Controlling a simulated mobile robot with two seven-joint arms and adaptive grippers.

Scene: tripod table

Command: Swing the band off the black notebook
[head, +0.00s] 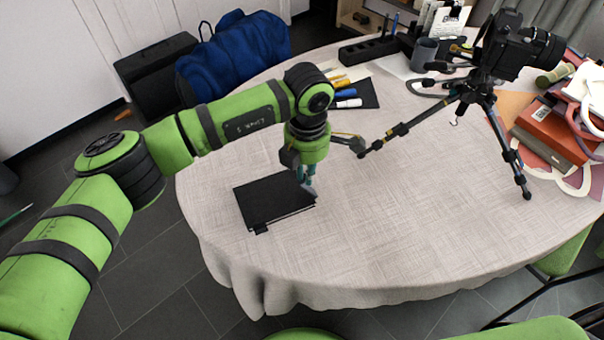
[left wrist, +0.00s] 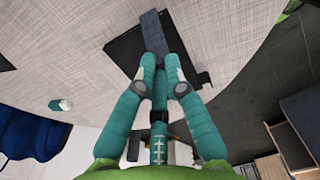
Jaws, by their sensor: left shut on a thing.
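The black notebook (head: 268,204) lies flat and closed on the pale tablecloth near the left front edge. It also shows in the left wrist view (left wrist: 125,48), partly behind my fingers. A grey-blue strip, which looks like the band (left wrist: 153,32), runs from between my fingertips across the notebook. In the head view only a small grey piece of the band (head: 309,188) shows at the notebook's right edge. My left gripper (head: 307,178) points down there, shut on the band; its fingertips (left wrist: 160,70) also show in the left wrist view. My right gripper is not in view.
A tripod (head: 473,98) with a black camera (head: 515,45) stands on the table; one leg ends close to my left gripper. Pens, a mug (head: 425,53) and books (head: 550,132) are farther back and right. The front middle tablecloth (head: 390,220) is clear.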

